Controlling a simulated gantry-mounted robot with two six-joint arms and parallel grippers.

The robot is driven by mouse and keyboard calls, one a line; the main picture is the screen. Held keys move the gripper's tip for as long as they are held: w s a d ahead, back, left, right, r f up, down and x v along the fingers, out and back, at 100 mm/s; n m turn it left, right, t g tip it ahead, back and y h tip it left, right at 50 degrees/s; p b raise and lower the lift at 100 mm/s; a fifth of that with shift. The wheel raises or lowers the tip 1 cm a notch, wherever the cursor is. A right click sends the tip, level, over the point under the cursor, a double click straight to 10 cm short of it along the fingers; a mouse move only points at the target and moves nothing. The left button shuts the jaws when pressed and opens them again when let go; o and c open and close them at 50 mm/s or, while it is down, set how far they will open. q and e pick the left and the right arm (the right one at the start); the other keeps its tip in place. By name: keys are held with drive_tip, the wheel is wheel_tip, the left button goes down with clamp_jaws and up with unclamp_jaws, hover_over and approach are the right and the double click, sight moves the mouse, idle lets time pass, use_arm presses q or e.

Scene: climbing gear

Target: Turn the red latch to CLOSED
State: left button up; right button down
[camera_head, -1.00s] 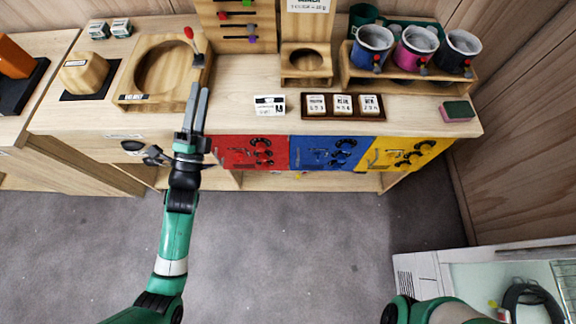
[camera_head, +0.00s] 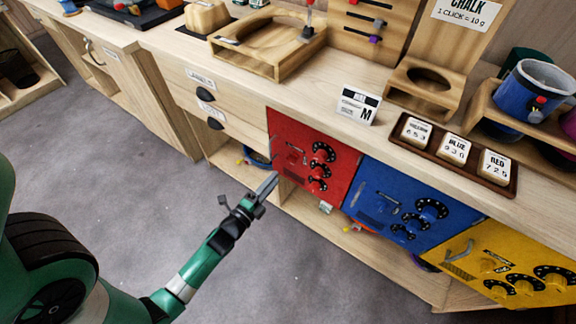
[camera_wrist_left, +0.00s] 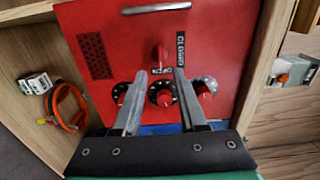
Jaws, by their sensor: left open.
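The red door (camera_head: 340,150) is on the front of the wooden counter and looks shut. The small red latch (camera_wrist_left: 162,53) shows in the left wrist view between an OPEN label and a CLOSED label; it lies nearer the OPEN label and appears to point along the picture's vertical. In the head view the latch (camera_head: 293,158) is small and hard to read. My left gripper (camera_head: 273,179) is open and empty, in front of the red door's lower left. In the left wrist view its fingertips (camera_wrist_left: 159,73) stand either side of the OPEN label, just below the latch. Contact cannot be told.
Red dials (camera_wrist_left: 161,95) sit close by the fingers. A bar handle (camera_wrist_left: 155,9) is on the door. A blue door (camera_head: 395,205) and a yellow door (camera_head: 515,265) are to the right. Code tiles (camera_head: 455,149) stand in a tray above. The floor in front is clear.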

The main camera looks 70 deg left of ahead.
sight(290, 162)
use_arm(q)
drive_tip(key=b+x, duration=0.1)
drive_tip(key=x, duration=0.7)
drive_tip(key=shift+w+a, duration=0.1)
drive_tip(key=shift+w, duration=0.25)
drive_tip(key=shift+c, duration=0.3)
clamp_jaws()
